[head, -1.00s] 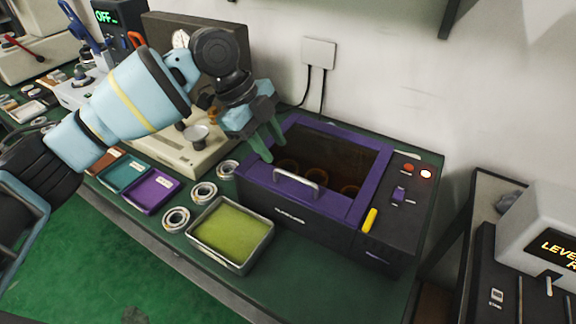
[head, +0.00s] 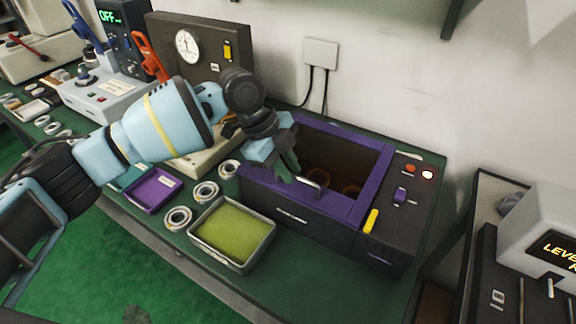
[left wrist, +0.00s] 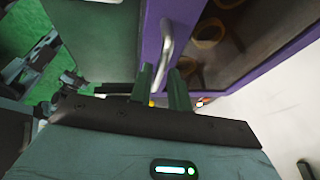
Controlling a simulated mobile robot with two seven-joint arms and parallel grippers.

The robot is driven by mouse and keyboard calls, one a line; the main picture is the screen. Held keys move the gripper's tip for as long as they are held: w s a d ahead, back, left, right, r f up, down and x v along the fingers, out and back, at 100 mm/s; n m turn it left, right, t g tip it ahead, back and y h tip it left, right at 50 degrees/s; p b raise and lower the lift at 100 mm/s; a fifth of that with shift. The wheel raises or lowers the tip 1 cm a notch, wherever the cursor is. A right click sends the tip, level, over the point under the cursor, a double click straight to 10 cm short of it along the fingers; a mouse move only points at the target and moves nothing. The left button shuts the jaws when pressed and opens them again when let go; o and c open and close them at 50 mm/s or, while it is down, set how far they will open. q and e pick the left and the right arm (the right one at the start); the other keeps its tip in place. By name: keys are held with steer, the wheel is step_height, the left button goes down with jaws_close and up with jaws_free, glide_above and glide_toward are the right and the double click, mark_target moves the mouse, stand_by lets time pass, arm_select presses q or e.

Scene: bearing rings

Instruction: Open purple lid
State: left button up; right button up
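The purple lid (head: 372,187) has a dark see-through window and lies closed on the black box (head: 300,218) in the head view. Its silver bar handle (head: 316,180) stands on the front edge. In the left wrist view the handle (left wrist: 167,42) runs along the purple frame (left wrist: 151,30). My left gripper (head: 288,172) is over the lid's front left part, close to the handle's left end. In the left wrist view its two green fingers (left wrist: 160,74) are apart, with the handle's near end in line with the gap. Contact cannot be told. My right gripper is not in view.
Ring-shaped parts (left wrist: 210,30) show dimly through the window. A tray with a yellow-green pad (head: 233,232) stands in front of the box. Bearing rings (head: 205,194) and a purple tray (head: 152,190) lie to the left. The wall (head: 400,90) is close behind.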

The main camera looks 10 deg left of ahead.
arm_select(q)
jaws_close()
steer(key=shift+r, duration=0.15)
